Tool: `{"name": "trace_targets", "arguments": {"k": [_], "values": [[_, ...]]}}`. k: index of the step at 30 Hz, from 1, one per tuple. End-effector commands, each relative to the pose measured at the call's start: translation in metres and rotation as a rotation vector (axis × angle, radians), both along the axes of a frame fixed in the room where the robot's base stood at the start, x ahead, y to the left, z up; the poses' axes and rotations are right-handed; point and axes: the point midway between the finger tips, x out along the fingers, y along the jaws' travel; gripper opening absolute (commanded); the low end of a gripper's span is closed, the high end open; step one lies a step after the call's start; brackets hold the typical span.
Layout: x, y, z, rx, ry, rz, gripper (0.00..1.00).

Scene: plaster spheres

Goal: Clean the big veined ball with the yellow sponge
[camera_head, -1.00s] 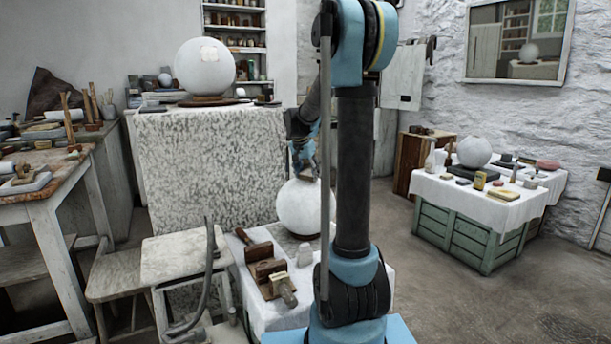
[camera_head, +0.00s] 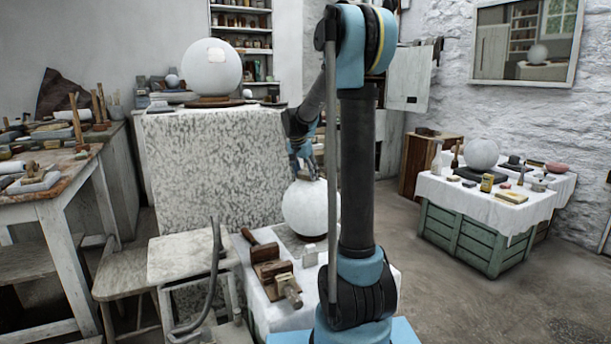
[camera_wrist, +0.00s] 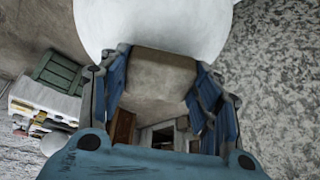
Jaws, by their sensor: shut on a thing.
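A large white ball (camera_head: 308,210) rests on a low cloth-covered table in the middle, partly hidden by my arm. Its curve also fills the top of the wrist view (camera_wrist: 150,22). My gripper (camera_head: 306,172) is at the top of this ball, pointing down. In the wrist view my gripper (camera_wrist: 160,92) is shut on a tan-grey block (camera_wrist: 160,75), whose far edge overlaps the ball. I cannot tell whether the block touches it. The block does not look clearly yellow, and I cannot make out veins on the ball.
Another big white ball (camera_head: 212,68) with a pale square patch sits on a tall speckled block at back left. A smaller ball (camera_head: 481,154) stands on the right table among small items, including a yellow one (camera_head: 487,183). Wooden tools (camera_head: 272,272) lie in front of the middle ball.

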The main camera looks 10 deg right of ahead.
Motion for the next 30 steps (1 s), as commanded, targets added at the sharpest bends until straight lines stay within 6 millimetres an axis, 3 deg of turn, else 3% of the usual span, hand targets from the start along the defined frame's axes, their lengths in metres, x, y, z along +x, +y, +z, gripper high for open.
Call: {"name": "trace_targets", "arguments": {"k": [30], "values": [[-0.026, -0.032, -0.002, -0.002, 0.003, -0.002, 0.38]]}}
